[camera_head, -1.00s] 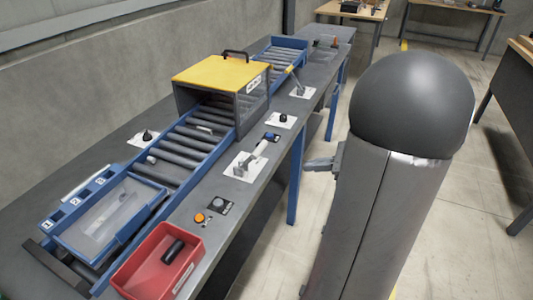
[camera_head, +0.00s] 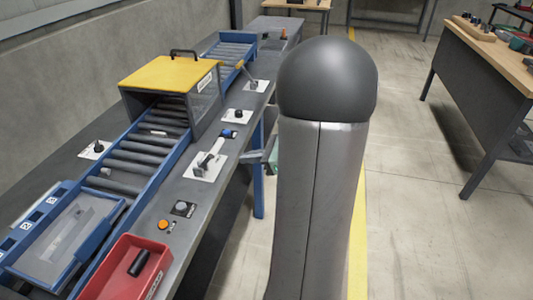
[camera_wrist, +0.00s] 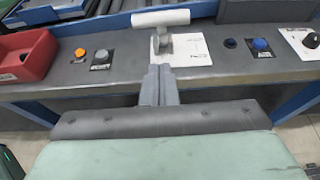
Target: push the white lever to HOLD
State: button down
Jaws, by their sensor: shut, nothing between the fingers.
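The white lever (camera_head: 211,150) stands on a white plate (camera_head: 205,173) on the front strip of the conveyor bench. In the wrist view its white crossbar handle (camera_wrist: 160,18) lies near the top, above a grey mount on the plate (camera_wrist: 192,50). The lettering on the plate is too small to read, so I cannot tell where HOLD is. My gripper (camera_wrist: 159,72) is shut and empty, pointing at the lever's base from the bench's front edge. It appears apart from the lever. In the head view my gripper (camera_head: 262,157) is partly hidden behind my arm.
An orange button (camera_wrist: 80,53) and a grey button (camera_wrist: 101,57) sit left of the lever, beside a red bin (camera_wrist: 25,55). A blue knob (camera_wrist: 260,45) and a black knob (camera_wrist: 311,40) sit right.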

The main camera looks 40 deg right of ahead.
jog(key=shift+w+a+r+p, duration=0.2)
jog(key=shift+w+a+r, duration=0.1)
jog(key=shift+w+a, duration=0.6)
jog(key=shift+w+a+r+p, duration=0.25)
jog(key=shift+w+a, duration=0.35)
jog(key=shift+w, duration=0.55)
